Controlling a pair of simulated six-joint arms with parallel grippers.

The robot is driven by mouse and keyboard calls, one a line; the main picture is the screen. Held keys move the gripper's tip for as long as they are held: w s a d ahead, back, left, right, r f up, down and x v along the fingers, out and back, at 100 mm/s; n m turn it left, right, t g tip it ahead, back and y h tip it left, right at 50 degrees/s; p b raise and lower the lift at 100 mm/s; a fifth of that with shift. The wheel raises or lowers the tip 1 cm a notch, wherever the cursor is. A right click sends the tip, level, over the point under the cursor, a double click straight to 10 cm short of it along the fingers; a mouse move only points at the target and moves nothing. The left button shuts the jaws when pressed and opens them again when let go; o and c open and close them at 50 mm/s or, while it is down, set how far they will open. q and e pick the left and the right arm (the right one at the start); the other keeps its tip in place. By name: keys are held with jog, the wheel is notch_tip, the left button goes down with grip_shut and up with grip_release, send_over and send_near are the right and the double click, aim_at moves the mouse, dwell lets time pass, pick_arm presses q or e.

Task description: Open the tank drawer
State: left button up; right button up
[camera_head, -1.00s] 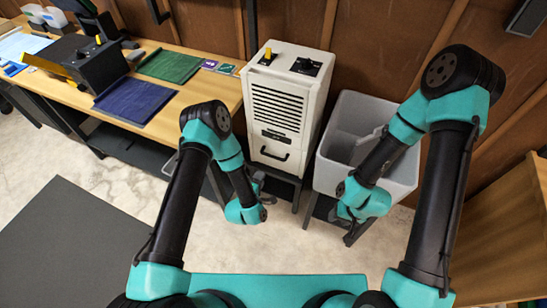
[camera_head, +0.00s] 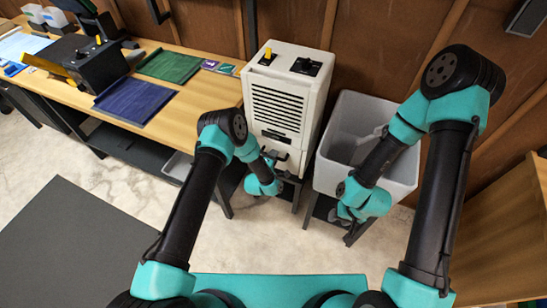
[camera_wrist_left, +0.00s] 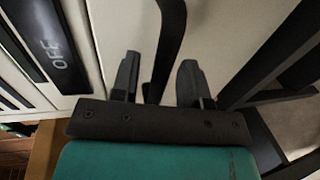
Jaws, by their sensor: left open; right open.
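The tank drawer (camera_head: 293,152) is the lower front of the white machine (camera_head: 318,95) and looks closed. Its black handle (camera_wrist_left: 171,35) runs between my left fingers in the left wrist view. My left gripper (camera_wrist_left: 158,78) is open, with one finger on each side of the handle and gaps visible. In the head view, my left gripper (camera_head: 271,160) is at the drawer front and partly covers the handle. My right gripper (camera_head: 336,213) is low in front of the grey tub, small and mostly hidden by its own wrist, away from the drawer.
The grey tub (camera_head: 400,172) stands on a low stand right of the machine. A wooden bench (camera_head: 205,108) with blue and green mats is at the left. A wooden surface (camera_head: 510,235) is at the right.

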pick_arm(q)
jog(key=shift+w+d, duration=0.1)
jog(key=shift+w, duration=0.1)
grip_shut()
dwell(0.3)
